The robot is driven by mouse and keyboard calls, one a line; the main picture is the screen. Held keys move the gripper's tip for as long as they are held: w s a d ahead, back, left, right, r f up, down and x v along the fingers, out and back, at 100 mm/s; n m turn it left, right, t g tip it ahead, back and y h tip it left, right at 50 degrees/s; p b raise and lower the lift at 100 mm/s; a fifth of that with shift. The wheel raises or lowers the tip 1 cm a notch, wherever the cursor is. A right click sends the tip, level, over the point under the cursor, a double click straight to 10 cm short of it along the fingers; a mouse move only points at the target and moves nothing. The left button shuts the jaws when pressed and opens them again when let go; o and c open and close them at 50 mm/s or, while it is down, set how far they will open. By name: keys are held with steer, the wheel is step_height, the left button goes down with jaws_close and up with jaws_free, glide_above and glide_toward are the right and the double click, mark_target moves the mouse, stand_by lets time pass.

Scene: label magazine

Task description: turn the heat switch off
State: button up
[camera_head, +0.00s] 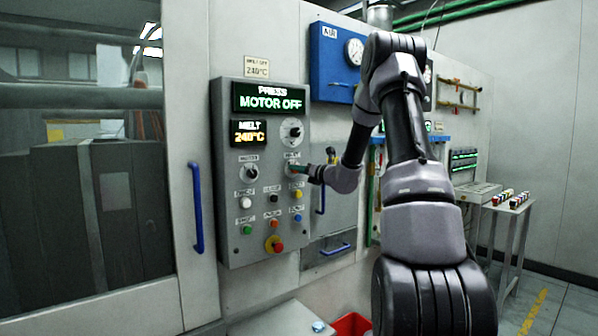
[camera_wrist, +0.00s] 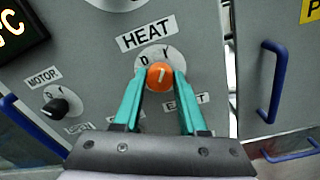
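The heat switch is an orange round knob (camera_wrist: 160,76) with a white mark, under a HEAT label in the wrist view. The mark stands nearly upright in that view; two small position marks on the pale dial above are hard to read. My gripper (camera_wrist: 161,79) has its two teal fingers on either side of the knob, and they appear to touch it. In the head view my gripper (camera_head: 296,169) reaches the grey control panel (camera_head: 231,190) from the right, and the knob is mostly hidden there.
A black motor knob (camera_wrist: 57,106) sits left of the heat switch. Several coloured buttons and a red-orange stop button (camera_head: 274,244) lie below on the panel. Blue handles stand on both sides, one on the left door (camera_head: 196,207) and one right (camera_wrist: 272,82).

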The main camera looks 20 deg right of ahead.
jaws_close()
steer(key=shift+n, duration=7)
